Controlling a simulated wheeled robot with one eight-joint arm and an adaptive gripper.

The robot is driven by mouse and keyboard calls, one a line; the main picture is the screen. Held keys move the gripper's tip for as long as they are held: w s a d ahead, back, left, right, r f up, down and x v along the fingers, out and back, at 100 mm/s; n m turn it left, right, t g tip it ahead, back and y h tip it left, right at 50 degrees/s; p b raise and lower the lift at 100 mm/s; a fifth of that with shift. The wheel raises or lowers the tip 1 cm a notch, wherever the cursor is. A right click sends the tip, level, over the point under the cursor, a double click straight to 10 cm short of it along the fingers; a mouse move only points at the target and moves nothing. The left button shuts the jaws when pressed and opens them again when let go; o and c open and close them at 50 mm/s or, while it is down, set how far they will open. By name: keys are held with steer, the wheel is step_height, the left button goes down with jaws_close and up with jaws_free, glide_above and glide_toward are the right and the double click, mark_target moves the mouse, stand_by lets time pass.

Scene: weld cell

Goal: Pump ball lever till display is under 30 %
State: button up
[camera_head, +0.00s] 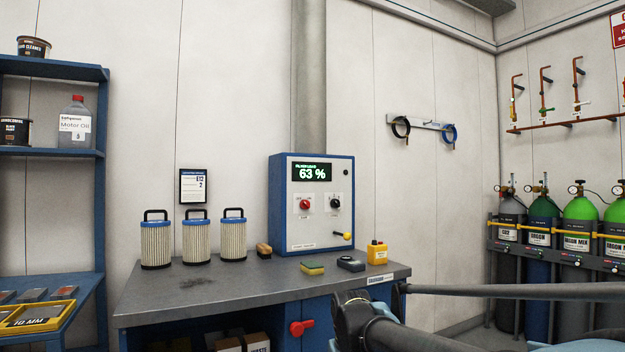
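A blue-edged control box with a light grey front (318,228) stands on the workbench against the wall. Its dark display (312,172) reads 63 % in light letters; the small line above looks like "filter load". A yellow ball (348,236) sits at the lower right of the box's front; I take it to be the ball lever. A red knob (305,204) and a black knob (335,203) are above it. Dark parts of my arm show at the bottom right, in front of the bench. I see no gripper fingers.
On the workbench (150,300) stand three filter cartridges (196,242), a brush (263,250), a yellow-green sponge (312,268), a black object (350,264) and a yellow bottle (377,253). A red handle (301,327) is on the bench front. Gas cylinders (580,235) stand at right.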

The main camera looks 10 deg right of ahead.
steer(key=shift+c, duration=0.3)
jaws_close()
stand_by(1.0)
